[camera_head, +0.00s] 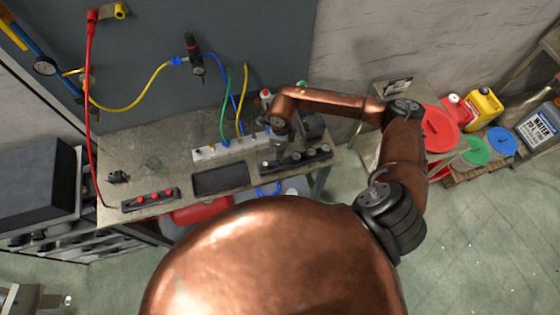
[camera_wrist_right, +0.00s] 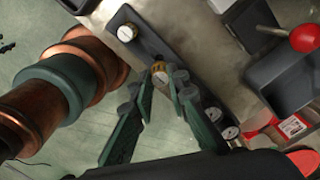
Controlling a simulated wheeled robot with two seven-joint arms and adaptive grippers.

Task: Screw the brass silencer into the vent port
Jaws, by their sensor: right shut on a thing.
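My right gripper (camera_head: 281,152) is over the dark rack (camera_head: 300,160) at the right end of the bench. In the right wrist view its green fingers (camera_wrist_right: 161,76) close around a small brass-coloured piece, the silencer (camera_wrist_right: 158,67), which is still at the dark rack (camera_wrist_right: 145,47). Whether it is seated or slightly lifted cannot be told. The white manifold block (camera_head: 205,154), with green, yellow and blue tubes, lies just left of the rack. The vent port cannot be made out at this size. My left gripper is not in view.
A dark tray (camera_head: 220,180) lies left of the rack, and a strip with red knobs (camera_head: 150,199) farther left. Other round fittings (camera_wrist_right: 213,114) stand in the rack near the fingers. Tubes rise behind the manifold. A red hose (camera_head: 91,120) hangs at the bench's left.

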